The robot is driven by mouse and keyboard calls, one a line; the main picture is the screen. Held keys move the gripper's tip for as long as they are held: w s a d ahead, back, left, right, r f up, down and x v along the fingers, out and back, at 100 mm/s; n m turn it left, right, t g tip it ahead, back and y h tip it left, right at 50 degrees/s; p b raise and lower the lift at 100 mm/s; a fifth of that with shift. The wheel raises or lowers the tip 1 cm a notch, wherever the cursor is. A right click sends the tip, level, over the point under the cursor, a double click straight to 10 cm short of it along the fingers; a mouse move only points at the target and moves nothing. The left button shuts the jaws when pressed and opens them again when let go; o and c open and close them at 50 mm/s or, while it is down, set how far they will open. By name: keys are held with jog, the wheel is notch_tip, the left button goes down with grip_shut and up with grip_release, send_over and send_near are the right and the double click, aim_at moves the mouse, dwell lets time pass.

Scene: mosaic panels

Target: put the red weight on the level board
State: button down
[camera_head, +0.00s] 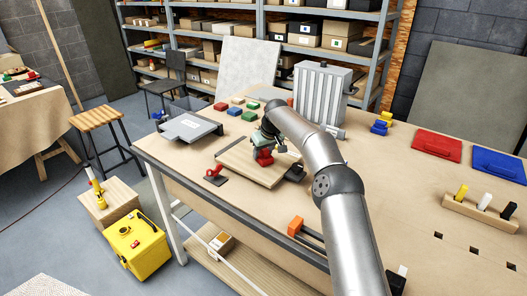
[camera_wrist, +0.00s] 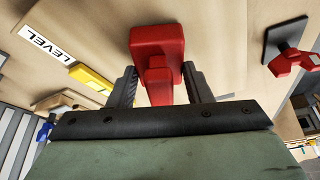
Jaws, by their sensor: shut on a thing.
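The red weight (camera_head: 264,158) is in my gripper (camera_head: 264,149), over the middle of the tan board (camera_head: 244,168) on the workbench. In the wrist view the red weight (camera_wrist: 157,42) stands between the two dark fingers of my gripper (camera_wrist: 160,86), which are shut on it. A white label reading LEVEL (camera_wrist: 47,45) and a yellow piece (camera_wrist: 92,84) show on the tan surface beside it. I cannot tell whether the weight's underside touches the board. My arm hides part of the board's back and right side.
A red-handled tool on a dark plate (camera_head: 214,175) lies at the board's left edge. A grey tray-like box (camera_head: 188,127), several coloured blocks and a ribbed metal unit (camera_head: 322,90) stand behind. An orange block (camera_head: 295,226) lies in front. Red (camera_head: 436,146) and blue panels lie at right.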

jog(key=c, duration=0.7)
grip_release()
jog(key=shift+f, duration=0.1)
jog(key=b+v, duration=0.2)
jog(key=v, duration=1)
jog(key=s+r+h, duration=0.2)
jog(key=s+r, duration=0.1)
jog(key=s, duration=0.6)
jog(key=s+d+f+m+g, duration=0.1)
jog(key=s+d, duration=0.5)
jog(key=s, duration=0.7)
jog(key=s+d+f+m+g, duration=0.1)
jog(key=s+d+f+m, duration=0.2)
jog(key=s, duration=1.1)
jog(key=s+d+f+m, duration=0.3)
jog(key=s+d+f, duration=0.4)
jog(key=s, duration=0.7)
jog(key=shift+s+d+f+g+h, duration=0.15)
jog(key=shift+d+g+h, duration=0.2)
jog(key=shift+d, duration=0.75)
